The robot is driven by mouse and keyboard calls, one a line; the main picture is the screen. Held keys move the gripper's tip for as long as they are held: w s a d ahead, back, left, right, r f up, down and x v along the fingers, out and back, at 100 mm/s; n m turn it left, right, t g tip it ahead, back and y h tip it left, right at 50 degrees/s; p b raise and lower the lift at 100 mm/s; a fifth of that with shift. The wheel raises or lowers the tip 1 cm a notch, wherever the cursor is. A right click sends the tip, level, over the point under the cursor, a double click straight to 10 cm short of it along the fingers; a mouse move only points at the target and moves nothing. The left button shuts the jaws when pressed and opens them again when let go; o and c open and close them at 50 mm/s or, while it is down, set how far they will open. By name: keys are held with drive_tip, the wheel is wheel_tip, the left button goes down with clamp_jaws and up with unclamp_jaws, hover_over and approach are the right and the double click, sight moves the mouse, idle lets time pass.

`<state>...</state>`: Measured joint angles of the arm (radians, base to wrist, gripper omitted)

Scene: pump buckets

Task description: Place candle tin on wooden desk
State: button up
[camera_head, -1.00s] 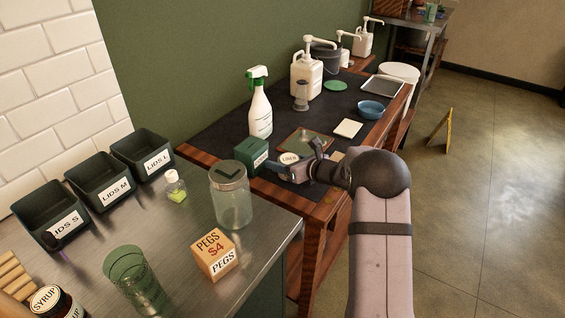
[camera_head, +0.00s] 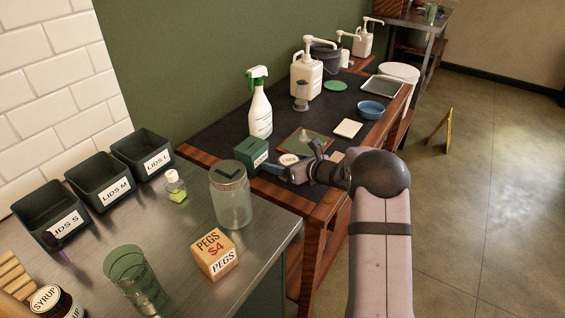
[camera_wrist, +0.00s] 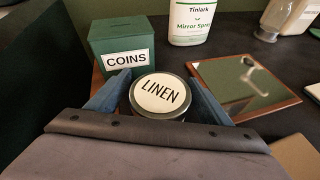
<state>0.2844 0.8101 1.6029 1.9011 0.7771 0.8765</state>
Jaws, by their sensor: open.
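The candle tin is round with a pale lid reading LINEN; it shows in the wrist view (camera_wrist: 161,94) and in the head view (camera_head: 289,159). It looks upright and appears to rest on the dark top of the wooden desk (camera_head: 196,158), near its front edge; its base is hidden. My gripper (camera_head: 291,158) is open, with its blue fingers on either side of the tin. In the wrist view the fingers (camera_wrist: 157,92) flank the tin, and contact is hard to judge.
A green COINS box (camera_wrist: 122,47) stands close behind-left of the tin. A wood-framed panel (camera_wrist: 243,85) lies to its right. A spray bottle (camera_head: 260,110) stands farther back. A glass jar (camera_head: 231,200) and PEGS box (camera_head: 214,254) stand on the metal counter.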

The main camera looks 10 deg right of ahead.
drive_tip(key=b+v, duration=0.1)
drive_tip(key=v, duration=1)
drive_tip(key=shift+s+r, duration=0.1)
drive_tip(key=shift+s+d+r, duration=0.15)
drive_tip(key=shift+s+r, duration=0.05)
drive_tip(key=shift+s, duration=0.15)
